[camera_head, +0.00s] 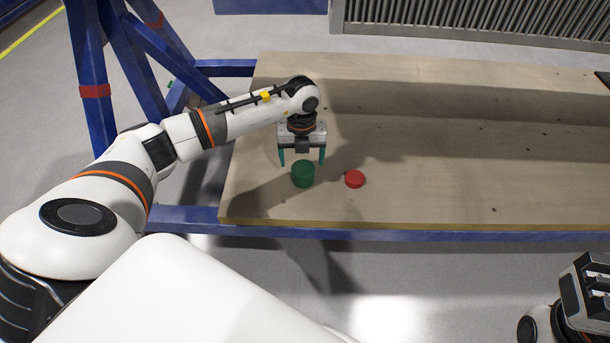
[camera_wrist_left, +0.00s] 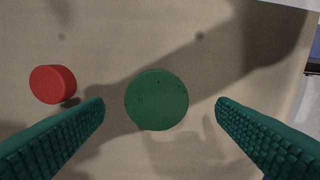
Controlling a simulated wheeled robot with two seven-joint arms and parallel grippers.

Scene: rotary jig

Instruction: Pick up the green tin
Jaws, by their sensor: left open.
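The green tin (camera_head: 303,175) is a short round cylinder on the wooden board, near its front left part. My left gripper (camera_head: 302,161) is open above the tin, its fingers pointing down. In the left wrist view the tin (camera_wrist_left: 157,99) shows from above, between the two green fingers (camera_wrist_left: 160,108) and apart from both.
A red round tin (camera_head: 354,179) stands just right of the green one; it also shows in the left wrist view (camera_wrist_left: 53,84). The wooden board (camera_head: 450,150) rests on a blue frame (camera_head: 185,218). A grey slatted unit (camera_head: 470,18) stands behind.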

